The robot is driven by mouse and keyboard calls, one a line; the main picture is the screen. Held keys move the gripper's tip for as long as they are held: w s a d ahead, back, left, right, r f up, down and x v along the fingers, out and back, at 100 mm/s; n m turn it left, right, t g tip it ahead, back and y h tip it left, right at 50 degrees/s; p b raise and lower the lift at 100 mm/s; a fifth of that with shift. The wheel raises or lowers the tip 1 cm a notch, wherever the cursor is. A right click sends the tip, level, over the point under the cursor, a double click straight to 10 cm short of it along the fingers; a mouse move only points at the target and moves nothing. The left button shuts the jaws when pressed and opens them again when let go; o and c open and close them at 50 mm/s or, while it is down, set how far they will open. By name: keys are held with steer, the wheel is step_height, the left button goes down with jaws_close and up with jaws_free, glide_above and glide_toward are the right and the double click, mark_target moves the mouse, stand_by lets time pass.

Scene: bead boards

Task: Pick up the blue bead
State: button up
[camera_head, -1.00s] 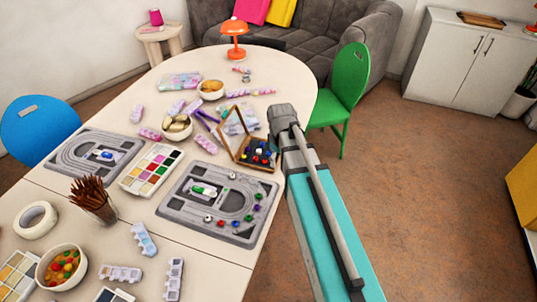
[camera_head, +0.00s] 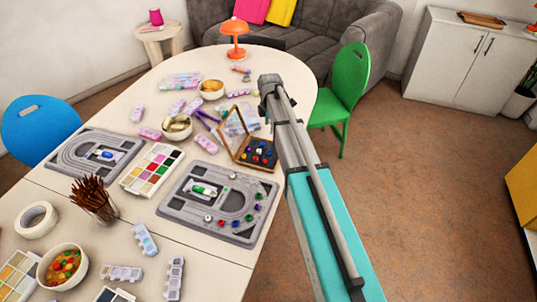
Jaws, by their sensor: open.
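Small coloured beads lie along the right and front edges of the near grey bead board (camera_head: 180,213). They include red, green, white and purple-blue ones, but they are too small for me to be sure which is plain blue. An open wooden box (camera_head: 237,156) behind the board holds several dark, blue, red and yellow beads in its compartments. My arm reaches up over the table's right edge, its far end beyond the box. My gripper's fingers do not show, and no bead is seen held.
A second bead board (camera_head: 68,162), a paint palette (camera_head: 143,186), a pencil cup (camera_head: 100,207) and bowls (camera_head: 176,128) crowd the table. An orange lamp (camera_head: 234,30) stands at the back. A green chair (camera_head: 347,85) is right of the table; the floor beyond is clear.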

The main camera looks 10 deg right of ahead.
steer(key=shift+f, duration=0.15)
steer(key=b, duration=0.9)
glide_above(269, 152)
step_height(269, 152, down, 8)
steer(key=shift+d+f, duration=0.1)
steer(key=shift+f, duration=0.1)
stand_by(0.4)
steer(key=shift+s+f+b, duration=0.2)
steer(key=shift+f+b, duration=2.25)
steer(key=shift+f, duration=0.15)
steer(key=c, duration=0.8)
